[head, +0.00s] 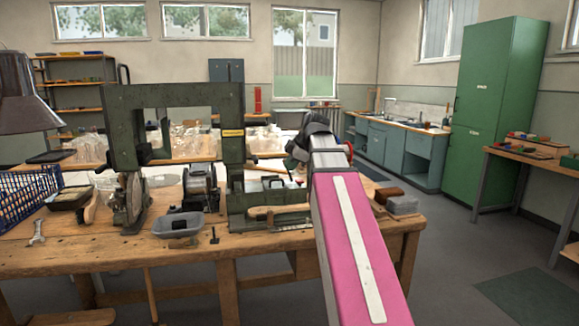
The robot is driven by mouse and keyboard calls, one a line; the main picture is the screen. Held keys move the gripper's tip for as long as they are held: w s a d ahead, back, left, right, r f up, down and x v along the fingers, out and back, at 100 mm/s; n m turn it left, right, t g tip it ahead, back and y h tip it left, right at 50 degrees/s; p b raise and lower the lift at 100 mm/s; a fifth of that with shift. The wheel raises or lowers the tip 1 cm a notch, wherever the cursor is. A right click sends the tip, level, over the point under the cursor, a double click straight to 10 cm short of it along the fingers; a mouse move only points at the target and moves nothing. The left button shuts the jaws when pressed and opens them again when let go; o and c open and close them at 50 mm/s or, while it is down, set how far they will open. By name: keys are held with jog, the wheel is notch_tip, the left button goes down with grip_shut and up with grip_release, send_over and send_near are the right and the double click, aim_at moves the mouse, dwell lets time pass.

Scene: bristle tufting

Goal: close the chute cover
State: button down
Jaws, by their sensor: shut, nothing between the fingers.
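A large dark green machine frame (174,96) stands on the wooden workbench (150,255). Low on its right side is a dark panel with a small handle (271,182), which may be the chute cover; I cannot tell for sure, nor how far open it is. My pink arm reaches forward from the bottom right over the bench. My gripper (297,152) is at the arm's far end, right of the machine's upright and above the panel's right side. It is shut and empty; its fingers are mostly hidden behind my wrist.
A grey tray (177,225), a wooden-handled tool (277,211) and a wrench (37,233) lie along the front of the bench. A blue crate (30,197) is at the left. A brown block (388,195) and a grey block (403,205) lie right of my arm.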

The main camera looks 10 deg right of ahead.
send_near(273, 187)
notch_tip(273, 187, down, 3)
jog(key=s+a, duration=0.2)
jog(key=shift+w+d+f, duration=0.1)
jog(key=shift+w, duration=0.8)
jog(key=shift+w+d+f, duration=0.1)
jog(key=shift+w, duration=0.85)
jog(key=w, duration=0.9)
jog(key=shift+w, duration=0.1)
